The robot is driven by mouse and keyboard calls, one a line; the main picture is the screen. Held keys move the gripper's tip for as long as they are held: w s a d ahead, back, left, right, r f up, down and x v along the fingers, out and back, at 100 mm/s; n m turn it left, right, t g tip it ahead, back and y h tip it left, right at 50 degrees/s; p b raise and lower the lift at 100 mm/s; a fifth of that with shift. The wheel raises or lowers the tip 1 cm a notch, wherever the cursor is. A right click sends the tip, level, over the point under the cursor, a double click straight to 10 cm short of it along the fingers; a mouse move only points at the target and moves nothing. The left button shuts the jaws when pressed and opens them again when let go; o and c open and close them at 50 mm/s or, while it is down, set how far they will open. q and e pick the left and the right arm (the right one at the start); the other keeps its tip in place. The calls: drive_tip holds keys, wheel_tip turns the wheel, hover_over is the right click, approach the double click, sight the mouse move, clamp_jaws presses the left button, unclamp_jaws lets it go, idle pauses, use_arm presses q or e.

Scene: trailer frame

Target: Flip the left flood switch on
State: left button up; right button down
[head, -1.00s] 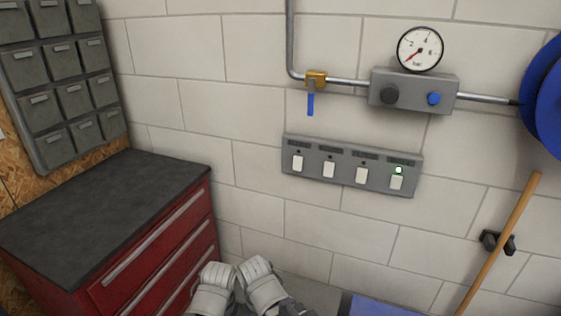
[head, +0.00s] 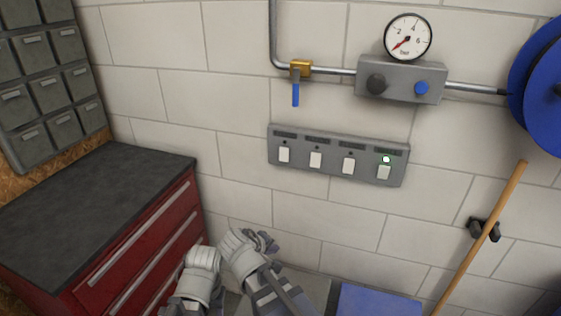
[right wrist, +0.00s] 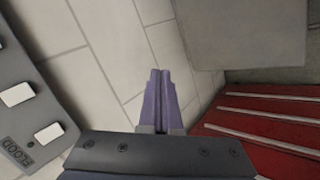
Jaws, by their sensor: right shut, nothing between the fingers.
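A grey switch panel (head: 330,172) with a row of white rocker switches is on the block wall. Its leftmost switch (head: 284,155) has a dark lamp; only the rightmost switch (head: 384,172) has a lit green lamp. Labels are too small to read in the head view. In the right wrist view the panel (right wrist: 28,68) shows at the left edge, with two switches and a label reading FLOOD. My right gripper (head: 270,241) is below the panel, apart from it. Its fingers (right wrist: 160,78) are together and empty in the right wrist view. My left gripper is not visible.
A red drawer cabinet (head: 140,250) with a dark top stands at left, below grey bins (head: 45,85). Above the panel are a pipe with a blue-handled valve (head: 296,92) and a gauge (head: 408,37). A wooden handle (head: 485,235) leans at right.

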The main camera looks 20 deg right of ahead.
sight(283, 160)
drive_tip(key=w+r+n+t+h+p, duration=0.1)
drive_tip(key=w+r+n+t+h, duration=0.2)
drive_tip(key=w+r+n+t, duration=0.2)
drive_tip(key=w+r+t, duration=0.3)
drive_tip(key=w+r, duration=0.3)
drive_tip(key=r, duration=0.4)
drive_tip(key=shift+w+d+r+n, duration=0.15)
drive_tip(key=shift+w+d+n, duration=0.05)
drive_tip(key=shift+d+n, duration=0.2)
drive_tip(key=b+x, duration=0.1)
drive_tip(key=x, duration=1.3)
